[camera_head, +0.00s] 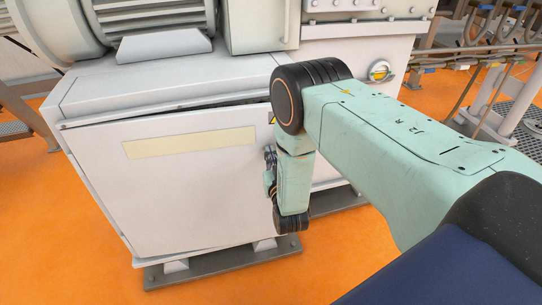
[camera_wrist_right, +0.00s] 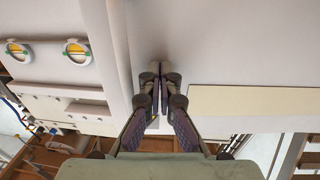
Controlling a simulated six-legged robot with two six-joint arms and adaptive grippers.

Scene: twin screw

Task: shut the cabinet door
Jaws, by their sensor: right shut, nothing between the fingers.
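The cabinet door (camera_head: 200,195) is a white panel with a pale yellow strip (camera_head: 190,142) across its upper part. A dark gap runs along its top edge, so it stands slightly ajar from the cabinet body (camera_head: 160,85). My right gripper (camera_head: 270,170) is in front of the door near its right edge, partly hidden by my own wrist. In the right wrist view the gripper (camera_wrist_right: 155,87) is shut and empty, its tips at the door panel (camera_wrist_right: 220,40), beside the yellow strip (camera_wrist_right: 255,101). I cannot tell whether the tips touch. My left gripper is not in view.
A large grey motor (camera_head: 150,20) stands on top. Pipes and racks (camera_head: 490,90) are at the right. The orange floor (camera_head: 60,240) is clear in front.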

